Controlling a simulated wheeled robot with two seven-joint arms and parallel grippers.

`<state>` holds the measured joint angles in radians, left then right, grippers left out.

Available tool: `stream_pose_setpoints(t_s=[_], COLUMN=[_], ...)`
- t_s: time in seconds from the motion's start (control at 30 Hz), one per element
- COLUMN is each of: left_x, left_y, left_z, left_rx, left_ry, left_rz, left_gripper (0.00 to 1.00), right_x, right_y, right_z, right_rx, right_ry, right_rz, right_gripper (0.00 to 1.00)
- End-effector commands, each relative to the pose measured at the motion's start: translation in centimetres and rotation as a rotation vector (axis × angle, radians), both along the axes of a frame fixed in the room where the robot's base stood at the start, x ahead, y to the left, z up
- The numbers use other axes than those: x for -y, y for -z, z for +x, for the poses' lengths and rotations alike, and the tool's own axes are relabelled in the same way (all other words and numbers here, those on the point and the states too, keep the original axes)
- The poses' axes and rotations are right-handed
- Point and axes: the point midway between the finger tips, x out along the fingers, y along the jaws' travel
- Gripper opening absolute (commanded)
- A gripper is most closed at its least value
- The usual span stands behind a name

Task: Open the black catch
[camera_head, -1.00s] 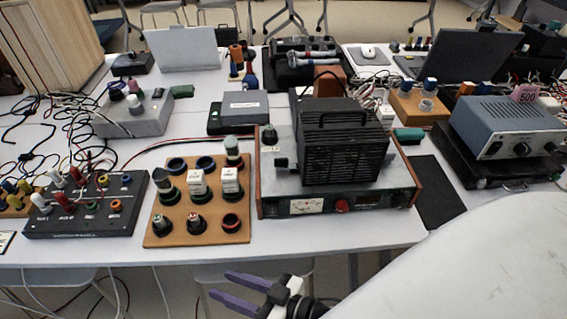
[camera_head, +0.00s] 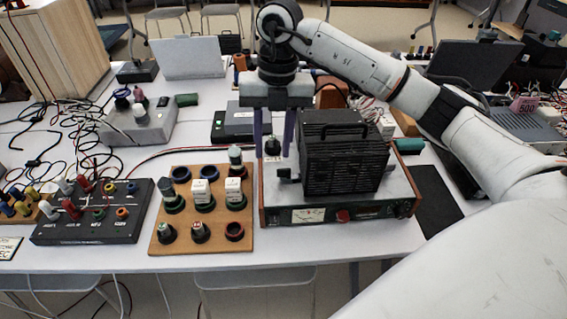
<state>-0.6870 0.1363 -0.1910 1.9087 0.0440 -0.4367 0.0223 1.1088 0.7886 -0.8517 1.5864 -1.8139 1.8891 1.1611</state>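A black ribbed box with a top handle (camera_head: 341,160) stands on a wood-sided instrument (camera_head: 290,216). A small black piece (camera_head: 284,175) sticks out at the box's lower left side; it may be the black catch, but it is too small to tell its state. My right gripper (camera_head: 273,150) points down above the instrument's left rear part, left of the box. Its two purple fingers are apart, with nothing seen held. A dark knob with a pale top (camera_head: 272,146) shows between and behind the fingertips. My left gripper is not in view.
A wooden board with jars and white blocks (camera_head: 161,240) lies left of the instrument. A black panel with coloured knobs (camera_head: 90,228) is further left. A black mat (camera_head: 434,198) lies to the right. My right arm crosses the right side. The table's front edge is clear.

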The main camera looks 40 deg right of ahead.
Motion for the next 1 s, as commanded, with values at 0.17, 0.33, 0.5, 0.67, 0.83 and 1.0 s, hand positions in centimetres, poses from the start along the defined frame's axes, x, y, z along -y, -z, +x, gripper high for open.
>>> stream_pose_setpoints(t_s=[0.17, 0.33, 0.5, 0.67, 0.83, 1.0], left_x=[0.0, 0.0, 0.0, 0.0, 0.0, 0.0], left_y=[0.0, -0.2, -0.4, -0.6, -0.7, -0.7], left_z=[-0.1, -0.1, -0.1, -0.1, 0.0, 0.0], left_rx=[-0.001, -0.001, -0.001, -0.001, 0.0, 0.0], left_ry=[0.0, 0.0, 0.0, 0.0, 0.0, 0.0], left_rz=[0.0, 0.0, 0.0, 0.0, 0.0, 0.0], left_gripper=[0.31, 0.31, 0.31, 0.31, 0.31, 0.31], right_x=[3.1, 3.1, 3.1, 3.0, 3.0, 3.0], right_y=[-1.7, 0.6, 3.9, 6.4, 7.8, 8.2], right_z=[0.2, 0.1, 0.1, 0.2, 0.2, 0.2], right_rx=[0.01, 0.008, 0.008, 0.009, 0.012, 0.013], right_ry=[0.041, 0.04, 0.04, 0.04, 0.038, 0.038], right_rz=[-0.102, -0.104, -0.101, -0.1, -0.099, -0.099], right_gripper=[0.34, 0.34, 0.34, 0.34, 0.34, 0.34])
